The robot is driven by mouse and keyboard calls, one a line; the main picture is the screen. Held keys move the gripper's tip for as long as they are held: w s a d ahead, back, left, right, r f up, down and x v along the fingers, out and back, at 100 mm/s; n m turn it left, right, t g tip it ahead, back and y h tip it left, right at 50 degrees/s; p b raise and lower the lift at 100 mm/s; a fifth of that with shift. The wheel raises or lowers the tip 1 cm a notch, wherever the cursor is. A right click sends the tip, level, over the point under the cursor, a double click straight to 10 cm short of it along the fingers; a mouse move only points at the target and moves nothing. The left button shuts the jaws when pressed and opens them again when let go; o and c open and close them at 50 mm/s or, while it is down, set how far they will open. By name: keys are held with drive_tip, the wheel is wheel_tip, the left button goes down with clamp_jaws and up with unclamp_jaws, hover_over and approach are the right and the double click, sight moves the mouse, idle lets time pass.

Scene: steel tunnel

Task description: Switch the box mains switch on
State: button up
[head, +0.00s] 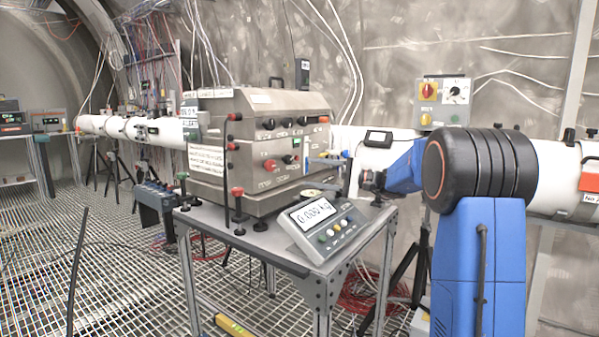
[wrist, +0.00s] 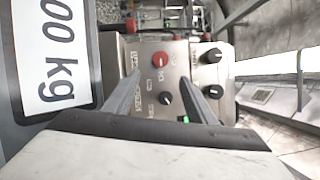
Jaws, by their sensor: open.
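A grey metal control box (head: 265,150) stands on the steel table, its sloped front carrying knobs and a red button (head: 269,164). In the wrist view the box's panel (wrist: 145,80) appears turned sideways, with the red button (wrist: 160,59), a black knob (wrist: 166,98) and a small green lit part (wrist: 186,119). I cannot tell which control is the mains switch; the labels are too small to read. My gripper (wrist: 163,92) is open and empty, facing the panel. The black knob shows between its fingers; contact cannot be told. My gripper (head: 325,170) is beside the box's right side in the head view.
Red-topped posts (head: 238,205) stand before the box. A white pipe (head: 560,180) runs behind my arm.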

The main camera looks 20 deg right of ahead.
drive_tip(key=shift+v, duration=1.95)
